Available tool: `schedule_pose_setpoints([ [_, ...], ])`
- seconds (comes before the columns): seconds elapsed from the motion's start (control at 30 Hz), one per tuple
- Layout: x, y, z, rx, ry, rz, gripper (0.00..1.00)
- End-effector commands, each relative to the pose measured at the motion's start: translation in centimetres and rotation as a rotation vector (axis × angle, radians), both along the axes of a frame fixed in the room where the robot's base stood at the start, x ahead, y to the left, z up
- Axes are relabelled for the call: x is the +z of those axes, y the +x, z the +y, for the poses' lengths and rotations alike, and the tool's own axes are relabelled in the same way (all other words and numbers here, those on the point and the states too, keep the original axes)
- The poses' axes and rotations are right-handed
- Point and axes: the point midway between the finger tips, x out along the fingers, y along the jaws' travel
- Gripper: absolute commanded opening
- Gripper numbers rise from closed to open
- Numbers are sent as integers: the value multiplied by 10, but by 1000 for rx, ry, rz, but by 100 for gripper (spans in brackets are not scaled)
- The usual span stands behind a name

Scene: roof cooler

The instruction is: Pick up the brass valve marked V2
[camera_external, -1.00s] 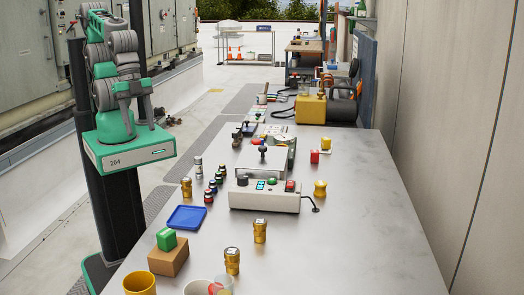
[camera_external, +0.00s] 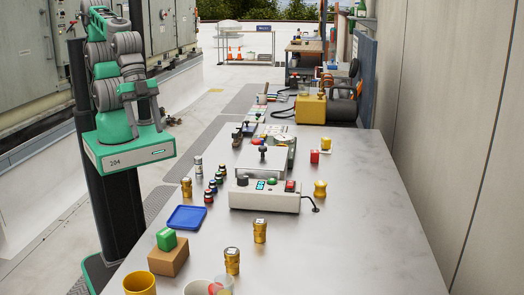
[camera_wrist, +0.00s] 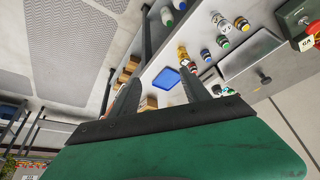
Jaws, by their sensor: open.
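Several brass valves stand on the long grey table in the external view: one at the left edge (camera_external: 186,187), one near the middle front (camera_external: 259,231) and one closer to the camera (camera_external: 232,261). Their white tops are too small to read, so I cannot tell which is V2. My gripper (camera_wrist: 158,92) is open and empty in the wrist view, with its two dark fingers apart. It is beside the table's left side, away from the valves. A brass valve (camera_wrist: 183,54) shows beyond the fingers in the wrist view.
Several small bottles and a control box (camera_external: 264,198) stand mid-table. The table's right side is mostly clear.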

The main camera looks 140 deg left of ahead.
Motion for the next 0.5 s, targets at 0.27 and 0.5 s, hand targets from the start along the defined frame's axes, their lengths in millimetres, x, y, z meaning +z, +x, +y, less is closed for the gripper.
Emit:
schedule_pose_setpoints([
  [0.27, -59, 236, 55, 132, 46, -407, 55],
  [0.5, -124, 340, 96, 177, 101, -707, 55],
])
